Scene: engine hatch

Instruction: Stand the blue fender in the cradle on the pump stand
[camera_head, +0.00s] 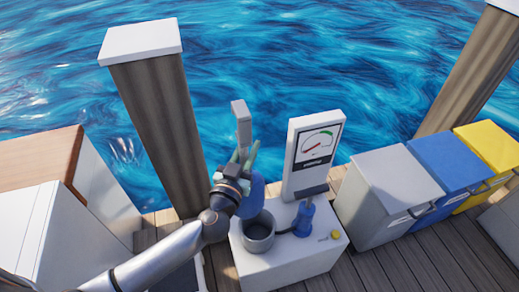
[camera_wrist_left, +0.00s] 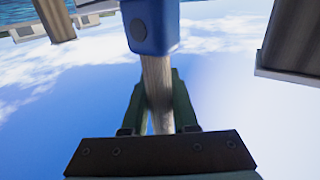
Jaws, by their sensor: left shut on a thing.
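The blue fender (camera_head: 252,197) hangs from my left gripper (camera_head: 247,155). In the left wrist view, the green fingers are shut on its pale rope or stem (camera_wrist_left: 157,95), and the blue fender body (camera_wrist_left: 150,25) shows beyond the fingertips. The round dark grey cradle (camera_head: 259,234) sits on the white pump stand (camera_head: 312,262). In the head view the fender's lower end is just above and behind the cradle's rim; I cannot tell whether they touch. My left forearm hides part of the fender and the stand's left side. My right gripper is not in view.
A gauge panel (camera_head: 313,150) stands at the back of the pump stand, with a blue pump (camera_head: 304,218) and yellow knob (camera_head: 336,234) beside the cradle. A wooden post (camera_head: 160,120) rises behind my arm. Grey (camera_head: 385,190), blue and yellow bins stand right.

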